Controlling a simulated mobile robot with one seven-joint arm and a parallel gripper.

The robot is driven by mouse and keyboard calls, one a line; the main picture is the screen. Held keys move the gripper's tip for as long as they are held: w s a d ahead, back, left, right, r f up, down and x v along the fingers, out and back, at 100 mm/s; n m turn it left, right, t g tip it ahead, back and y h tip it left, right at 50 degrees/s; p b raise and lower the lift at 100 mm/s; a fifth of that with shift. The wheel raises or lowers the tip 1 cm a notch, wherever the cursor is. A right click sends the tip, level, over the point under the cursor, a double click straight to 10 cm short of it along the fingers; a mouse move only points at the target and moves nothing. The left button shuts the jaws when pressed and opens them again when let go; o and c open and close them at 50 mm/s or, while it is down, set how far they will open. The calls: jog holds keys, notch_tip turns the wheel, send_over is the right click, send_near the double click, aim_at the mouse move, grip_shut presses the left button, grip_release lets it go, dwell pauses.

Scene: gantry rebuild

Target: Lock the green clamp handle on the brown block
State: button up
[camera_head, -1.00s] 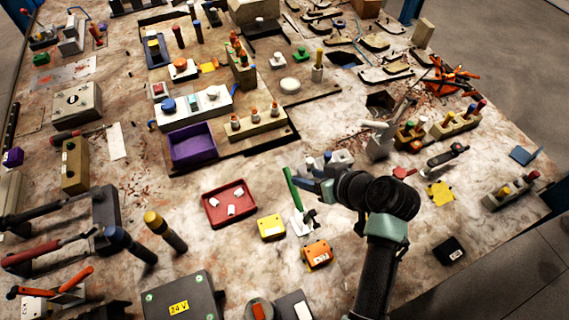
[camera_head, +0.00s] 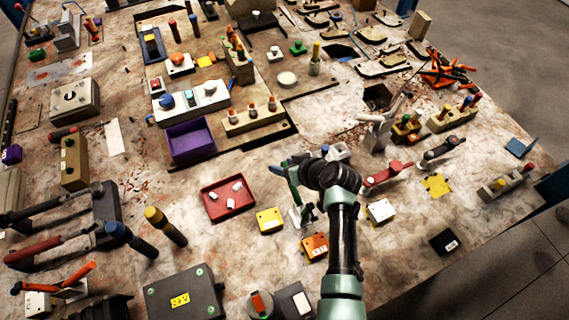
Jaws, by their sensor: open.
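My gripper (camera_head: 288,163) is open and hangs over the middle of the table, at the top of the green-handled clamp. I cannot tell whether the fingers touch the handle. The clamp's pale metal body (camera_head: 301,214) stands below, between a yellow box and an orange box. I cannot make out a brown block under this clamp, nor whether the clamp is locked.
The yellow box (camera_head: 269,220) and orange box (camera_head: 314,246) are close to the clamp. A red tray (camera_head: 213,214) with white pieces lies to the left.

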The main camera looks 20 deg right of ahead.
grip_shut()
dwell(1.4)
